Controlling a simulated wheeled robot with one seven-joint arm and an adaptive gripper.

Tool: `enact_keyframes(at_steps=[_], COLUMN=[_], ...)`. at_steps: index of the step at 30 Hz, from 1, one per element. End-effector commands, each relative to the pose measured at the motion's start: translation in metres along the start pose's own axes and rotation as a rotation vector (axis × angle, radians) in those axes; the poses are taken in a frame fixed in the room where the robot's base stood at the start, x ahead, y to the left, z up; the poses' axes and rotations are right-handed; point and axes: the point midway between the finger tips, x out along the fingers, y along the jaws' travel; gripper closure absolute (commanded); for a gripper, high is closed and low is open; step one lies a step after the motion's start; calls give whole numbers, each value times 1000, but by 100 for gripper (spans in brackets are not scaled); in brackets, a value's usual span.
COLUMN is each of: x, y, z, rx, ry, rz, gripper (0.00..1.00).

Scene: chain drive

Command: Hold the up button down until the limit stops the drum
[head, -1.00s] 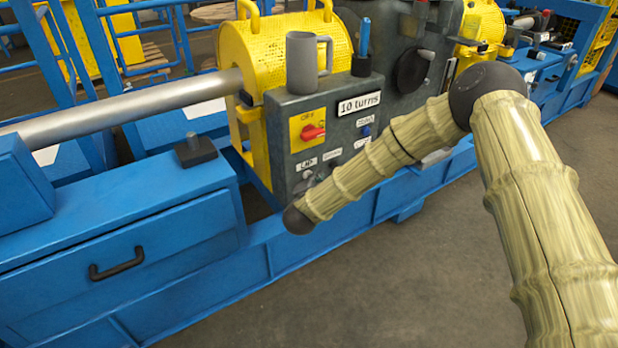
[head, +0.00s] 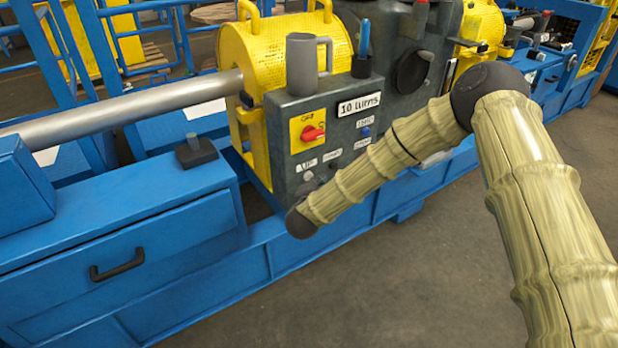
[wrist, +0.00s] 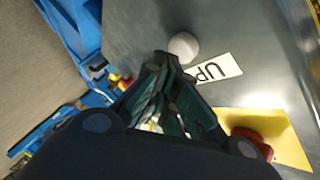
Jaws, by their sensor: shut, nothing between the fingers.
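The control box (head: 293,111) is dark grey. In the wrist view the pale round up button (wrist: 184,46) sits beside the UP label (wrist: 213,69). My gripper (wrist: 162,62) is shut and empty. Its tips lie right beside the button in that view; I cannot tell whether they touch it. In the head view my arm hides the fingers.
A grey mug (head: 301,66) and a blue-handled tool (head: 363,45) stand on the control box. A yellow guard (head: 245,40) covers the drum area behind. A blue cabinet (head: 110,225) stands at left. The floor in front (head: 400,290) is clear.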

Motion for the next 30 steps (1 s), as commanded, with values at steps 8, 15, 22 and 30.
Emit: enact_keyframes(at_steps=[8, 15, 22, 30], x=[-6, -6, -17, -31], y=[4, 4, 11, 22], z=[-4, -4, -13, -23], rx=[0, 0, 0, -1], ry=[-1, -1, 0, 0], rz=[1, 1, 2, 1], gripper=[100, 100, 100, 100])
